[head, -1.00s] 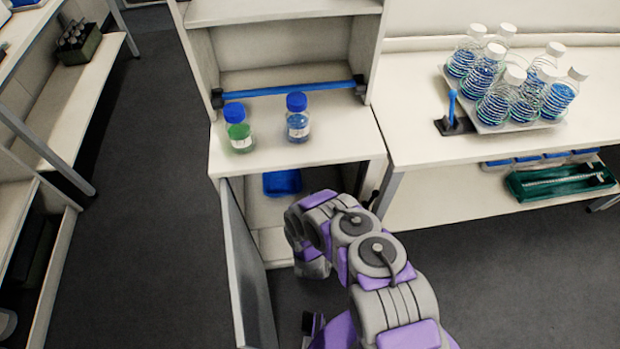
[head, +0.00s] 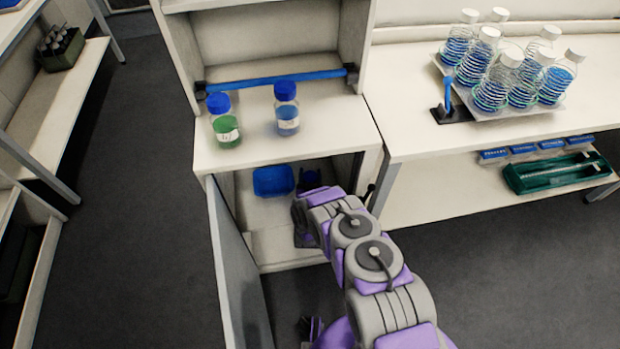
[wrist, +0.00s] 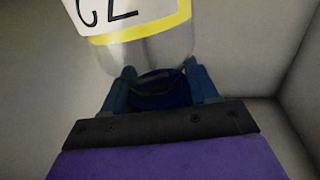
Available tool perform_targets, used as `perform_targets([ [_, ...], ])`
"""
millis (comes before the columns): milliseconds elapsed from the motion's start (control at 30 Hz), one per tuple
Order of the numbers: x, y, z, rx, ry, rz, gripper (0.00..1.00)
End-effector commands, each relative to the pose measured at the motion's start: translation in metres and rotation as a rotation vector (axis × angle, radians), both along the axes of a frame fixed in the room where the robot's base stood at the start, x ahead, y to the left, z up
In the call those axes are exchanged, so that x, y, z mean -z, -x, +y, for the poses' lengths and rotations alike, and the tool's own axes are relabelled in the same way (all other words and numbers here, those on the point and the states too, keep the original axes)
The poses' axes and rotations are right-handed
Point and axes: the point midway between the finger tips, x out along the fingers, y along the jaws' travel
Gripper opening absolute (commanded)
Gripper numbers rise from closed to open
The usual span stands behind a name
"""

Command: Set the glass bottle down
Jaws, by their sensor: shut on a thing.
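In the wrist view a clear glass bottle (wrist: 150,52) with a white label, black writing and a yellow band fills the top of the picture. My gripper (wrist: 158,88) is shut on its dark blue cap end, with a blue finger on each side. The label's writing is cut off by the picture edge. Pale walls close in around it, and I cannot tell whether the bottle touches a surface. In the head view my arm reaches into the open lower cabinet (head: 285,240); the gripper's tips and the held bottle are hidden there.
A blue bin (head: 273,181) sits inside the cabinet. The grey door (head: 238,265) hangs open at left. A green bottle (head: 224,122) and a blue bottle (head: 287,108) stand on the counter above. A tray (head: 520,113) of several bottles is at right.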

Motion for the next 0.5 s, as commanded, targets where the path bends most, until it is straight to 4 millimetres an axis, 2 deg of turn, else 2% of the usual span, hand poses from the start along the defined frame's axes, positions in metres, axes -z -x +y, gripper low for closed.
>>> perform_targets([
  [33,0.0047,-0.0007,0.0004,0.0,-0.001,-0.004,0.0],
  [300,0.0034,-0.0009,0.0002,0.0,-0.001,-0.004,0.0],
  [333,0.0038,-0.0007,0.0001,0.0,-0.001,-0.003,0.59],
  [500,0.0037,-0.0007,-0.0001,0.0,-0.001,-0.003,0.76],
])
